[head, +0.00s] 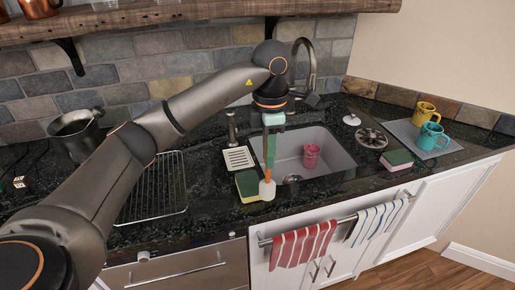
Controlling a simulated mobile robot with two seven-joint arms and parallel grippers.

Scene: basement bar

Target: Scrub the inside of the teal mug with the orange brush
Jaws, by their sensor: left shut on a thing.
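The teal mug (432,137) stands on a grey mat at the right end of the counter. The orange brush (268,174) hangs from my left gripper (271,135), with its pale head pointing down. My left gripper is shut on the brush above the front left of the sink. The brush head is at the sink's front left edge, near a sponge; I cannot tell whether it touches anything. The brush is well left of the mug and apart from it. My right gripper is not in view.
A yellow mug (424,112) stands behind the teal one on the mat (402,131). A pink cup (311,156) is in the sink (340,160). A green-yellow sponge (248,184), a pink-green sponge (397,160) and a faucet (312,65) surround the sink.

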